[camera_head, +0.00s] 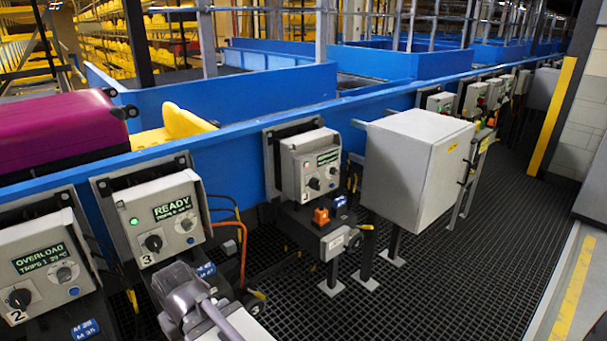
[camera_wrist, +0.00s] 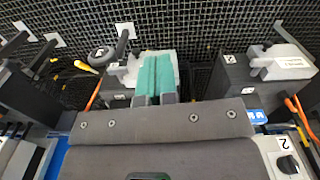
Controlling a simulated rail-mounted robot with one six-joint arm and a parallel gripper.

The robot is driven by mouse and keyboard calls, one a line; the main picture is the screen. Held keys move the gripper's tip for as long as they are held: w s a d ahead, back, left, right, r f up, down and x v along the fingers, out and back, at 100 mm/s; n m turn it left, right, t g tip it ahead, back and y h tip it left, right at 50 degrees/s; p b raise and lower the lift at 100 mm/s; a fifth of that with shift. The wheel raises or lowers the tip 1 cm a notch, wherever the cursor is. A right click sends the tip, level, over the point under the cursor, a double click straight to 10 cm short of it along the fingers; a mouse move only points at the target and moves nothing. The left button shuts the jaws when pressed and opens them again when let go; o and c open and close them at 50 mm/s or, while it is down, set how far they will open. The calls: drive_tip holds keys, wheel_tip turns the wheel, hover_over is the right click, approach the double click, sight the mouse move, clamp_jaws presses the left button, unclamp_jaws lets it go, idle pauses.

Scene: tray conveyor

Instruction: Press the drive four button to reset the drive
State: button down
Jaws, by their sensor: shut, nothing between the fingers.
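The drive boxes stand in a row along the blue conveyor in the head view. The box marked 3 (camera_head: 150,225) shows READY and a green light. The box to its right (camera_head: 322,150), after 3 in the row, has a red-lit round button (camera_head: 307,166), a small green-lettered display and a dark knob; its number is too small to read surely. My arm's end is low in the head view, in front of box 3, apart from the red-lit button.
The box marked 2 (camera_head: 45,262) shows OVERLOAD at left. A large grey cabinet (camera_head: 415,170) stands right of the red-lit box. An orange part (camera_head: 321,216) sits below that box. A purple suitcase (camera_head: 60,125) lies on the conveyor. Grated floor (camera_head: 460,265) is clear at right.

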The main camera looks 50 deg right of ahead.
drive_tip(key=m+t+h+b, duration=0.2)
drive_tip(key=m+t+b, duration=0.3)
drive_tip(key=m+t, duration=0.45)
approach(339, 198)
wheel_tip(339, 198, down, 3)
drive_tip(key=s, duration=0.1)
drive_tip(key=shift+s+d+g, duration=0.25)
drive_tip(key=shift+d+g, duration=0.05)
drive_tip(key=shift+g, duration=0.05)
drive_tip(key=shift+w+d, duration=0.2)
drive_tip(key=shift+w, duration=2)
drive_tip(key=shift+w+d, duration=0.2)
drive_tip(key=shift+w, duration=2)
drive_tip(key=shift+w, duration=0.15)
drive_tip(key=shift+w, duration=0.3)
